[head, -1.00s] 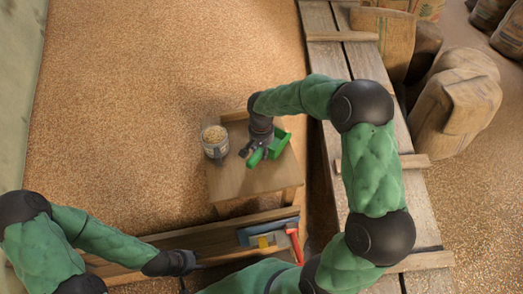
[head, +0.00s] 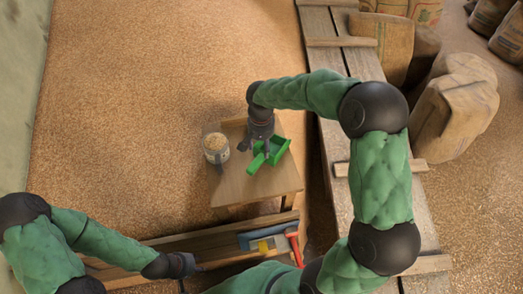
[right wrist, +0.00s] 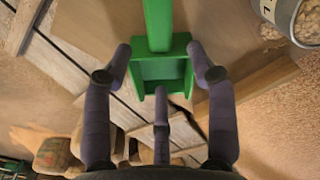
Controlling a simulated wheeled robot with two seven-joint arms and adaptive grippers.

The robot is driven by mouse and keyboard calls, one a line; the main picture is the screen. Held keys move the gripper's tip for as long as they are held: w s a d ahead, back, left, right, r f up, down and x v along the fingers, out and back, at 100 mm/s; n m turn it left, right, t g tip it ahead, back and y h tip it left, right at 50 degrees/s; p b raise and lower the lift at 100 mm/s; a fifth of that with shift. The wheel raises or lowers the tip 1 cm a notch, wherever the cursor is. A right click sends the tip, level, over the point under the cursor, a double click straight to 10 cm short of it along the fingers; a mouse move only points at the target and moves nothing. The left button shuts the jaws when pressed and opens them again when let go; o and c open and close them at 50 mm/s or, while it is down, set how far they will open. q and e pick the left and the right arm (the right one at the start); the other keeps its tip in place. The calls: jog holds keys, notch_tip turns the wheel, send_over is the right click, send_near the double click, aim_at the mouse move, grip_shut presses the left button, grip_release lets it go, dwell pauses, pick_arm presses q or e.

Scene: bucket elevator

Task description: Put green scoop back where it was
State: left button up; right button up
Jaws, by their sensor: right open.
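The green scoop (head: 275,153) is on the right part of the small wooden table (head: 240,188) in the head view, its handle toward the front left. It also shows in the right wrist view, with its square pan (right wrist: 163,72) between the spread fingers and its handle running upward. My right gripper (head: 260,148) is open beside the scoop, at the handle and pan. I cannot tell whether a finger touches it. My left gripper (head: 190,264) is at the lower left, away from the scoop; its fingers are too small to read.
A wooden shelf in front holds a blue-grey tool (head: 260,237) and a red-handled tool (head: 294,248). A plank walkway (head: 350,60) and sacks (head: 455,105) are at the right.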

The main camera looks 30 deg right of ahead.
notch_tip(320, 180, up, 5)
jog(key=shift+p, duration=0.55)
